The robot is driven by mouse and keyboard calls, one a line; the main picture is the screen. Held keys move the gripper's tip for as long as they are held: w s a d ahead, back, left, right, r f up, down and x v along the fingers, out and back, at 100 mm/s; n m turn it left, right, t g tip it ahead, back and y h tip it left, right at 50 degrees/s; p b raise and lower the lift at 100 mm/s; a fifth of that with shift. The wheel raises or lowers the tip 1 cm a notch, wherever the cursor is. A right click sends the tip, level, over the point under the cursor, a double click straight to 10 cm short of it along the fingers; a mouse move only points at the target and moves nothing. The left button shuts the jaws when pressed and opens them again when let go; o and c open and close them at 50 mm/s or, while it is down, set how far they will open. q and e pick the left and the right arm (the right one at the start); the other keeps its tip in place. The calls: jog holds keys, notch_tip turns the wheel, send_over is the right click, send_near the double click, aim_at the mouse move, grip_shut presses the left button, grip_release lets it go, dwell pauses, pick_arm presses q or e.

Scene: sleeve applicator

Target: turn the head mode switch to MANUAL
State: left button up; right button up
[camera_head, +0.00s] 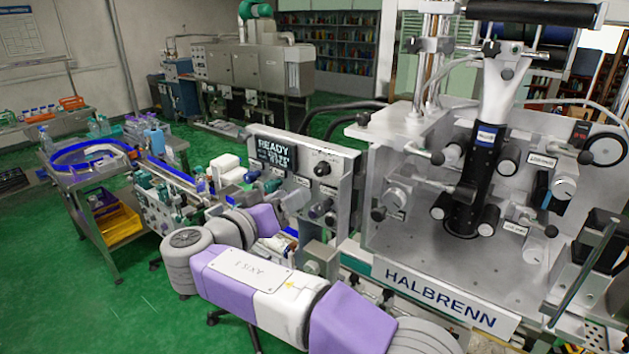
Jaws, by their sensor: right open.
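A grey control panel (340,182) stands left of the HALBRENN machine, with a dark display (275,153) reading READY. A black rotary knob (322,168) sits to the right of the display; it looks like the head mode switch, but its label and pointer are too small to read. My right arm, purple and white, crosses the foreground and bends back toward the panel. My left gripper is not in view.
The HALBRENN machine (440,290) with a dark central column (474,185) and several rollers and knobs fills the right side. A conveyor (170,172) runs left from the panel to a cart with a yellow bin (120,224). Green floor (60,290) is clear at lower left.

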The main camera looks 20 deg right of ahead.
aim_at(318, 171)
jog(key=shift+m+h, duration=0.4)
jog(key=shift+m, duration=0.3)
jog(key=w+d+r, duration=0.1)
jog(key=d, duration=0.1)
jog(key=w+d+r, duration=0.1)
jog(key=d, duration=0.1)
jog(key=w+d+p, duration=0.1)
jog(key=d, duration=0.1)
jog(key=shift+w+d+r, duration=0.15)
jog(key=shift+r, duration=0.25)
jog(key=shift+c, duration=0.4)
grip_shut()
